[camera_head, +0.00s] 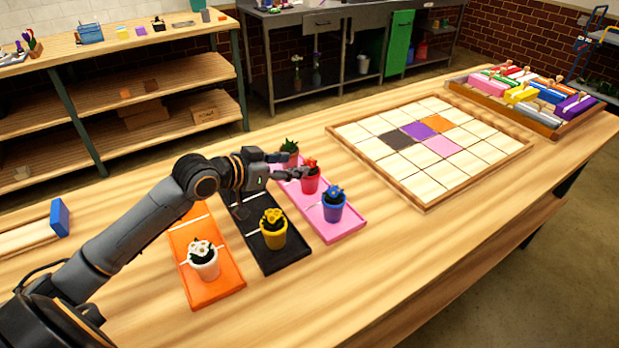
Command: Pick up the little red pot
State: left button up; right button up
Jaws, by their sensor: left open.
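A small red pot (311,184) with a red flower stands upright on the pink tray (347,229), behind the blue pot. My left gripper (293,166) reaches in from the left, its fingers spread, just left of the red pot. One finger ends close to the red pot's upper left side; I cannot tell if they touch. A pinkish pot (292,162) with a green plant stands at the tray's far end, partly hidden by the gripper. My right gripper is out of view.
A blue pot (333,210) stands in front of the red one. A yellow pot (274,236) is on the black tray (277,262), a white pot (205,265) on the orange tray (214,292). A square grid board (476,176) lies to the right; the table between is clear.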

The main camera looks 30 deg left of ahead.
aim_at(306, 164)
pick_arm(q)
jog(key=x, duration=0.2)
jog(key=shift+w+f, duration=0.1)
jog(key=shift+w, duration=0.2)
jog(key=x, duration=0.3)
jog(key=p+x, duration=0.1)
jog(key=x, duration=0.1)
jog(key=shift+a+f, duration=0.2)
jog(key=shift+f, duration=0.15)
grip_shut()
